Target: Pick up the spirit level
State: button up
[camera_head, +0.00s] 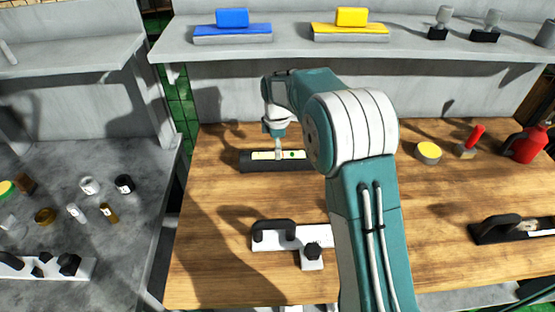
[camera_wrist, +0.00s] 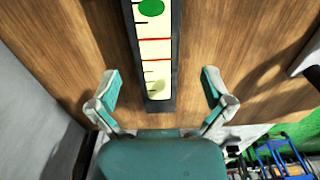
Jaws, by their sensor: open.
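The spirit level (camera_head: 254,161) is a long dark bar with a pale yellow face, lying flat towards the back of the wooden table. My arm hides its right part in the head view. My gripper (camera_wrist: 160,86) is open, with one teal finger on each side of the level's near end. The fingers look apart from it. In the head view my gripper (camera_head: 277,150) is just above the level, small and partly unclear.
A yellow-topped tin (camera_head: 428,153), a red-handled item (camera_head: 468,143) and a red container (camera_head: 525,145) stand at right. The shelf (camera_head: 290,50) behind bears blue (camera_head: 232,28) and yellow (camera_head: 350,28) blocks.

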jog(key=f, duration=0.5)
jog(key=shift+w+d+f, duration=0.2)
jog(key=shift+w+d, duration=0.05)
jog(key=shift+w, duration=0.05)
jog(key=shift+r, duration=0.1)
jog(key=c, duration=1.3)
